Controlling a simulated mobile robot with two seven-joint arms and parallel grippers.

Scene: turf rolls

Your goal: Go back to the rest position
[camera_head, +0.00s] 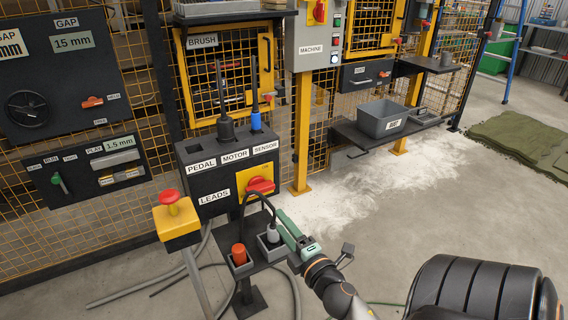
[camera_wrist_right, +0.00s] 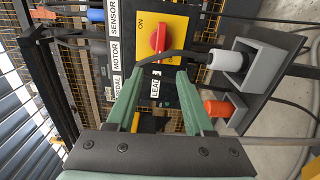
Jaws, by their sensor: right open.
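My right gripper (camera_head: 283,222) is open, with green fingers, beside the small black shelf (camera_head: 262,262) in front of the leads panel. In the right wrist view my right gripper (camera_wrist_right: 156,80) has its fingers apart. Nothing is gripped; a black cable (camera_wrist_right: 175,55) and the panel show behind and between the fingers. A grey plug (camera_head: 272,233) stands in a grey holder close to the left of the gripper. An orange plug (camera_head: 239,254) stands in a second holder further left. In the right wrist view the grey plug (camera_wrist_right: 196,60) and orange plug (camera_wrist_right: 219,107) are right of the fingers. My left gripper is not visible.
The leads panel (camera_head: 215,172) has a red switch (camera_head: 261,185) on a yellow plate. A yellow post with a red button (camera_head: 172,205) stands at left. A grey bin (camera_head: 381,118) sits on a wall shelf. Open floor (camera_head: 420,200), partly covered in white powder, lies to the right.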

